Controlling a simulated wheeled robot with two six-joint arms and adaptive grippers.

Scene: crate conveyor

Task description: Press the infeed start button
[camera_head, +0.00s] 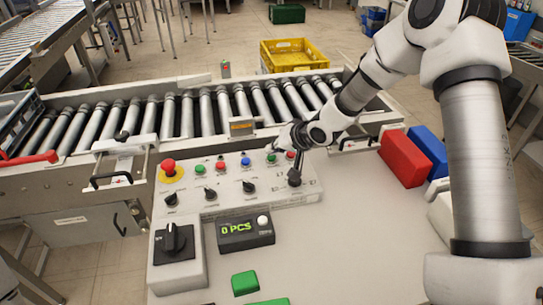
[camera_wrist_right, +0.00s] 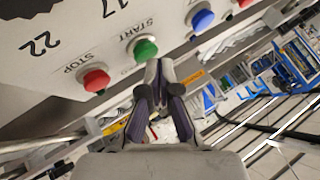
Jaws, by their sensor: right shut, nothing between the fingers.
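The control panel (camera_head: 230,185) carries a row of small buttons. A green button (camera_head: 271,158) sits toward its right end, with a red one (camera_head: 290,154) to its right and a blue one (camera_head: 246,160) to its left. Another green button (camera_head: 200,169) is further left. My right gripper (camera_head: 283,143) is just behind the right end of the row, partly hidden by its wrist. In the right wrist view the shut, empty fingertips (camera_wrist_right: 160,68) are close beside the green START button (camera_wrist_right: 145,49); contact cannot be told. The red STOP button (camera_wrist_right: 96,80) is left of it.
A red emergency stop (camera_head: 168,166) is at the panel's left end. Black selector knobs (camera_head: 210,194) and a counter reading 0 PCS (camera_head: 245,231) lie nearer. The roller conveyor (camera_head: 180,115) runs behind. Red (camera_head: 403,158) and blue (camera_head: 429,150) bins stand at right.

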